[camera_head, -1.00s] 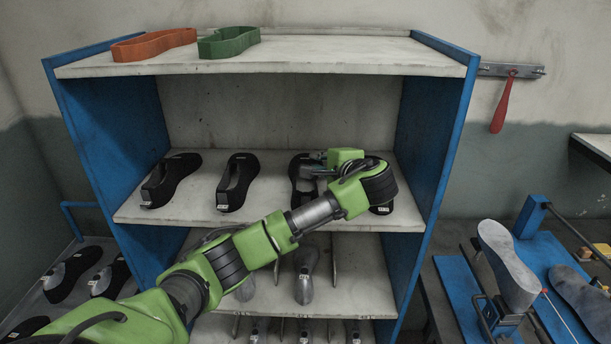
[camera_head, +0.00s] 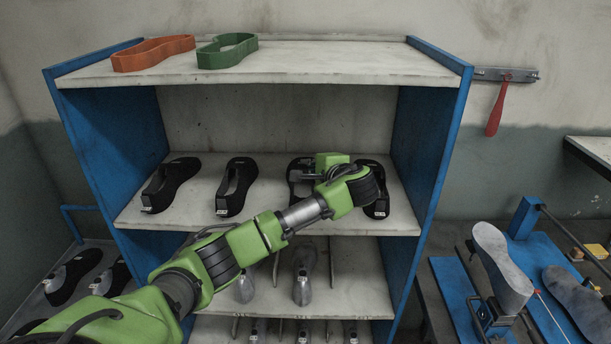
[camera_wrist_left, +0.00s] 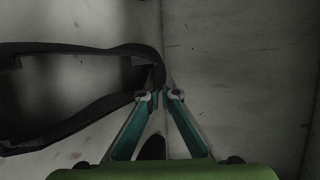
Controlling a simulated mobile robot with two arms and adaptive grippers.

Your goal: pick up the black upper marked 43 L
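Several black uppers stand in a row on the upper inner shelf in the head view. Their size labels are too small to read, so I cannot tell which is 43 L. My left gripper (camera_head: 312,172) is over the third upper from the left (camera_head: 297,190) and partly hides it. In the left wrist view, a black upper (camera_wrist_left: 75,47) lies at the left, its narrow end at the fingertips. The left fingers (camera_wrist_left: 160,98) are close together at that rim; whether they grip it is unclear. My right gripper is out of view.
A fourth upper (camera_head: 376,205) stands right of the gripper, near the blue side panel (camera_head: 428,140). Two more uppers (camera_head: 237,185) (camera_head: 168,183) stand to the left. Grey lasts (camera_head: 304,280) are on the lower shelf. Orange (camera_head: 150,55) and green (camera_head: 228,52) outlines lie on top.

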